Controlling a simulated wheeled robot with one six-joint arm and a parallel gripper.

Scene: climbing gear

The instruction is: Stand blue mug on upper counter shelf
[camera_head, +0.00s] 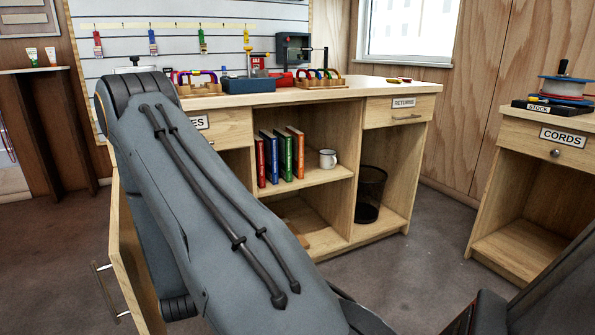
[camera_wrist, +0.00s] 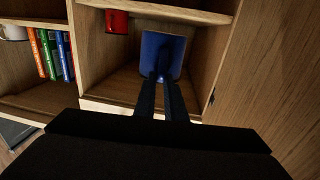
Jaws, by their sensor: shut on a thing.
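The wrist view appears upside down. In it my gripper (camera_wrist: 161,80) is shut on the blue mug (camera_wrist: 162,53) at its near side. The mug is inside an open bay of the wooden counter, above the shelf board (camera_wrist: 175,13). I cannot tell whether it touches the board. A red mug (camera_wrist: 117,22) stands on the same shelf, beside the blue one with a gap between. In the head view my arm hides the gripper, the blue mug and most of that bay. The counter (camera_head: 335,97) shows behind my arm.
A row of books (camera_head: 281,156) and a white mug (camera_head: 328,159) stand in the neighbouring bay. A wooden door (camera_head: 131,262) hangs open at the counter's left. A black mesh bin (camera_head: 369,194) stands in the right bay. Tool racks (camera_head: 318,79) line the countertop.

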